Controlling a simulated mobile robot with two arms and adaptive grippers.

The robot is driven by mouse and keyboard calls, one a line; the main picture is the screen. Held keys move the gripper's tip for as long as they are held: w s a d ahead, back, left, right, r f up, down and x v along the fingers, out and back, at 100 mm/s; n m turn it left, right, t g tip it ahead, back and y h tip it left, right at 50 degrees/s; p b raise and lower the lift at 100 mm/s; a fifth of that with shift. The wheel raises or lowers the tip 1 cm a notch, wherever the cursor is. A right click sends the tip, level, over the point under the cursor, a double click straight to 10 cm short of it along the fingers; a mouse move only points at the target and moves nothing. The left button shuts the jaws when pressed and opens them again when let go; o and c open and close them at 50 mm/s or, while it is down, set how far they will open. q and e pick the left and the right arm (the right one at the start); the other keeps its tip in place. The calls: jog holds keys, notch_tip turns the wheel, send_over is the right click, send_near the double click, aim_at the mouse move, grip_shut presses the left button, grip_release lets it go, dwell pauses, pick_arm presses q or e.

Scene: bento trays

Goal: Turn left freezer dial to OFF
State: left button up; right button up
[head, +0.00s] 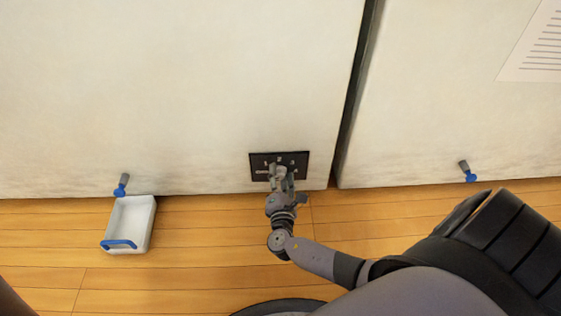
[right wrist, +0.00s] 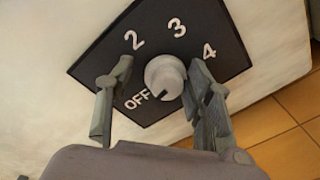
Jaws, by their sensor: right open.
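The left freezer's dial is a pale round knob (right wrist: 165,76) on a black panel (head: 303,155) low on the left white freezer (head: 180,90). In the right wrist view, OFF, 2, 3 and 4 are readable around it; a finger hides the 1. A dark mark sits on the knob's lower edge, to the right of the OFF label. My right gripper (head: 281,179) is at the panel with its fingers open (right wrist: 161,68), one on each side of the knob. The right finger looks close to the knob; I cannot tell if it touches. My left gripper is out of view.
A white tray with a blue handle (head: 152,222) sits on the wooden floor below the left freezer. Blue-and-grey drain taps (head: 121,186) (head: 467,171) stick out low on both freezers. A dark gap (head: 358,85) separates the freezers. A paper sheet (head: 535,45) hangs on the right one.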

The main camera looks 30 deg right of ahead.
notch_tip(320, 180, up, 9)
jog(key=shift+f, duration=0.1)
dwell(0.3)
dwell(0.4)
